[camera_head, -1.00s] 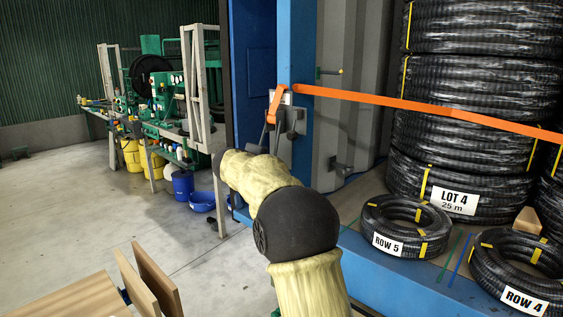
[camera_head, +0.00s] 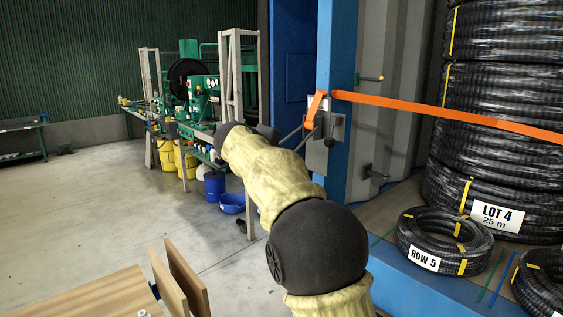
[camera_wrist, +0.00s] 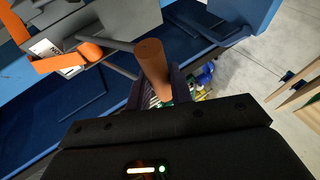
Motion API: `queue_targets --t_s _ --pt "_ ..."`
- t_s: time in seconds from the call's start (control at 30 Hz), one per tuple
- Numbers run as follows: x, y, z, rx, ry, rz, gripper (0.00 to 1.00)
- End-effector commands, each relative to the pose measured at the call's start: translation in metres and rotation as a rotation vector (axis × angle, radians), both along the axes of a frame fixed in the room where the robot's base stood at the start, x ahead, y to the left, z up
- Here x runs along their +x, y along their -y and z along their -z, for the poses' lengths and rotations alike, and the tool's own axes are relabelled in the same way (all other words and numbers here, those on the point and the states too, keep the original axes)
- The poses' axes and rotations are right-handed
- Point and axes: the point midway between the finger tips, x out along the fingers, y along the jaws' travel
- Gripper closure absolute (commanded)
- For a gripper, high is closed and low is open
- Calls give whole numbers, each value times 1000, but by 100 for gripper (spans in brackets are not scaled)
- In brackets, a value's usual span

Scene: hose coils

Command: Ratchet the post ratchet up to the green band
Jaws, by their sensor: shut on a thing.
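The post ratchet (camera_head: 323,150) is a grey metal piece on the blue post (camera_head: 337,80), with an orange strap (camera_head: 450,114) running from it to the right across the coils. A thin grey lever (camera_head: 291,137) sticks out from it to the left, towards the end of my arm. In the wrist view my gripper (camera_wrist: 153,90) is shut on the brown-orange cylindrical grip (camera_wrist: 151,62) of the handle. The ratchet's grey body (camera_wrist: 118,18) and orange strap (camera_wrist: 66,62) show beyond it. My arm hides the gripper in the head view. I cannot make out a green band on the ratchet.
Large black hose coils (camera_head: 500,100) and a smaller ROW 5 coil (camera_head: 445,240) stand at the right. A workbench with green machines (camera_head: 200,95), yellow buckets (camera_head: 185,160) and a blue basin (camera_head: 232,203) stand behind left. Wooden boards (camera_head: 175,280) are at the front. Floor at left is clear.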

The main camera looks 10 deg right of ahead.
Motion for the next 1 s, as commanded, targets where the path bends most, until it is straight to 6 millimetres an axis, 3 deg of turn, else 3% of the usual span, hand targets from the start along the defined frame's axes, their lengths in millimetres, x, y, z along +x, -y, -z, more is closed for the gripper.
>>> queue_targets --t_s 0.03,0.2,0.73,0.77,0.83,0.87,1.0 --pt "-1 0 -10 -5 11 -1 100" --pt "-2 -1 -18 -6 10 2 100" --pt "-3 1 -22 -9 11 6 100" --pt "-3 1 -22 -8 11 7 74" --pt "-3 1 -21 -8 11 7 61" --pt "-3 1 -21 -8 10 7 57" --pt "-3 -1 -20 -6 7 5 57"
